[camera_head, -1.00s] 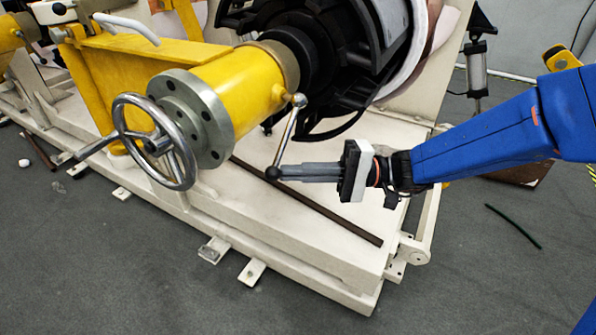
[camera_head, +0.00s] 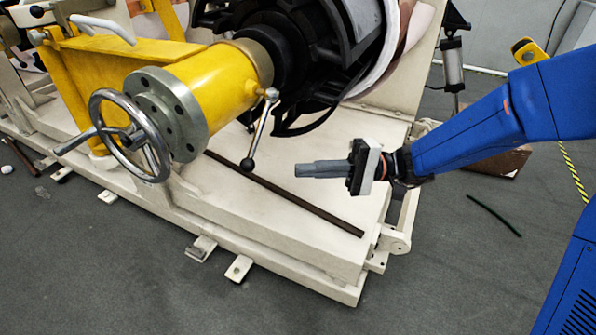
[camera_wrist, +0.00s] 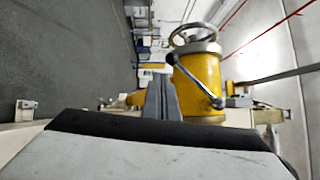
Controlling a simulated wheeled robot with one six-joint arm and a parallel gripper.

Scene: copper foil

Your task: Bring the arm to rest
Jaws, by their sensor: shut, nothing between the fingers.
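My gripper (camera_head: 300,170) is shut and empty in the head view, its grey fingers pointing left above the cream machine base. My blue arm reaches in from the right. A lever with a black ball end (camera_head: 262,128) hangs from the yellow cylinder (camera_head: 223,85), to the left of my fingertips and apart from them. In the wrist view my fingers (camera_wrist: 162,85) show closed together at the lower middle. The yellow cylinder (camera_wrist: 198,85) and the lever (camera_wrist: 196,78) stand just right of them there.
A chrome handwheel (camera_head: 130,135) stands left of the cylinder. A black reel (camera_head: 290,50) is behind. A brown rod (camera_head: 290,195) lies on the cream base (camera_head: 310,255). A green strip (camera_head: 494,215) lies on the open grey floor at right.

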